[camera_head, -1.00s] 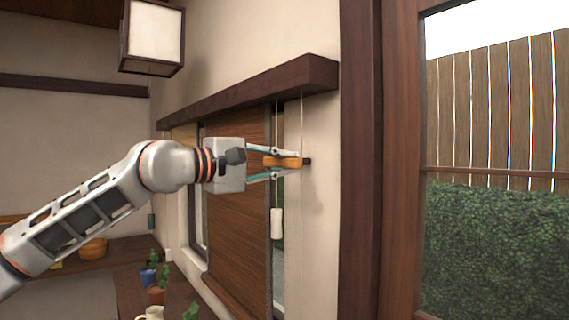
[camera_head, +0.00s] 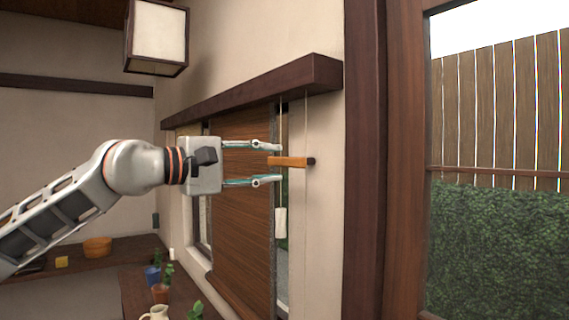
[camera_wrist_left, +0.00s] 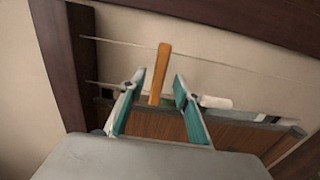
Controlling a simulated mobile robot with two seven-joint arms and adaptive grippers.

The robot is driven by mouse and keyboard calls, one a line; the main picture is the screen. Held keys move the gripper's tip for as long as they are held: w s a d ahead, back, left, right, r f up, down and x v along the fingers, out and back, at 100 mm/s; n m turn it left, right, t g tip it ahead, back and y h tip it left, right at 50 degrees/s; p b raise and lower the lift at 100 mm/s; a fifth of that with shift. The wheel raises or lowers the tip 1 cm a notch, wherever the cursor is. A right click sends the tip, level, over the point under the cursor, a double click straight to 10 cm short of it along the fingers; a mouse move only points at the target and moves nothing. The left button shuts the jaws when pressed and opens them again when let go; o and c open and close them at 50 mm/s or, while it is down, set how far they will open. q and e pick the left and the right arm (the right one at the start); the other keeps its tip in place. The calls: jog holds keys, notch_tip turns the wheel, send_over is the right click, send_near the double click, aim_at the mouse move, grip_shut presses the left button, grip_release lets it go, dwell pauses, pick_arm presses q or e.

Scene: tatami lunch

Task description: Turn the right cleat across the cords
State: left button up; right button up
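The right cleat is an orange wooden bar (camera_head: 290,162) on the wall at the right of the window. It lies nearly level and across the line of the thin pale cords (camera_head: 306,125). In the left wrist view the cleat (camera_wrist_left: 160,73) stands upright in the picture between the fingers, crossing the cords. My left gripper (camera_head: 272,164) is open, its teal fingers above and below the cleat's left end. In the left wrist view the gripper (camera_wrist_left: 159,82) shows a gap on both sides of the cleat. My right gripper is out of view.
A white cord weight (camera_head: 280,222) hangs below the cleat. A dark wooden rail (camera_head: 255,92) juts out above it, and a brown blind (camera_head: 238,200) is behind the fingers. A lantern (camera_head: 157,38) hangs upper left. Potted plants (camera_head: 160,290) stand low on a dark ledge.

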pick_arm(q)
jog(key=v, duration=0.6)
jog(key=shift+s+a, duration=0.15)
jog(key=shift+s, duration=0.05)
